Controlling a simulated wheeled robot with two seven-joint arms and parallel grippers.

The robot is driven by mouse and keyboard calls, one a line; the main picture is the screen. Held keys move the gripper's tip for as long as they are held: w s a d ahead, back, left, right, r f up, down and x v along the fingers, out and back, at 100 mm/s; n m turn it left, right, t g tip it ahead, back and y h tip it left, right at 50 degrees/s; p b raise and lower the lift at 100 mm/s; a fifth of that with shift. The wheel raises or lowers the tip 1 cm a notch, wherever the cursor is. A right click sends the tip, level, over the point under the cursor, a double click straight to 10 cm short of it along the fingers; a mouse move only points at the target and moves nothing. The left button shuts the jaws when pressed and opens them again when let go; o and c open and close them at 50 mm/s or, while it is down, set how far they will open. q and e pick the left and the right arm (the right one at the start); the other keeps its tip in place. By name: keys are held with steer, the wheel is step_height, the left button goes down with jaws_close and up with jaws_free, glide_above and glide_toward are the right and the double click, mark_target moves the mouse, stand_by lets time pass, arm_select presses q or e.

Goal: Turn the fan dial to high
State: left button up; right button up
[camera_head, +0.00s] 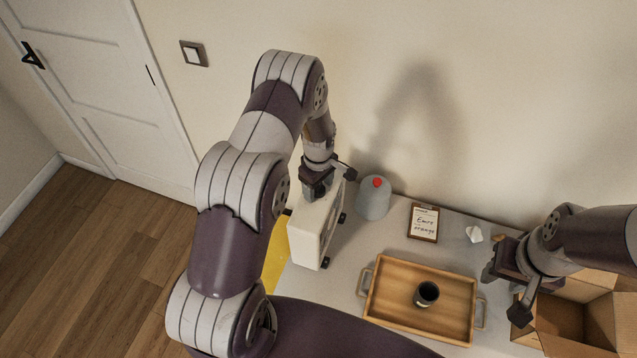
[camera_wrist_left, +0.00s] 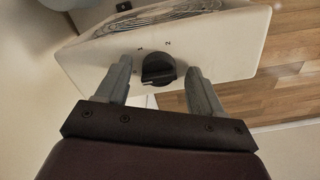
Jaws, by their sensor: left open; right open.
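The fan is a white box (camera_head: 313,236) standing at the left end of the table in the head view. In the left wrist view its white top (camera_wrist_left: 220,48) carries a black round dial (camera_wrist_left: 158,70) with small number marks beside it. My left gripper (camera_head: 318,187) is above the fan. In the wrist view its two fingers (camera_wrist_left: 160,88) are open, one on each side of the dial, with gaps to it. I cannot tell how deep the fingertips reach. My right gripper (camera_head: 502,293) is open and empty beside the cardboard box, at the tray's right.
A wooden tray (camera_head: 385,300) holds a dark cup (camera_head: 427,293). A small white object (camera_head: 474,233) lies near the wall. An open cardboard box (camera_head: 605,310) is at the right.

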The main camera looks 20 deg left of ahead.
arm_select(q)
steer(key=shift+w, duration=0.1)
steer(key=c, duration=1.1)
steer(key=shift+o, duration=0.2)
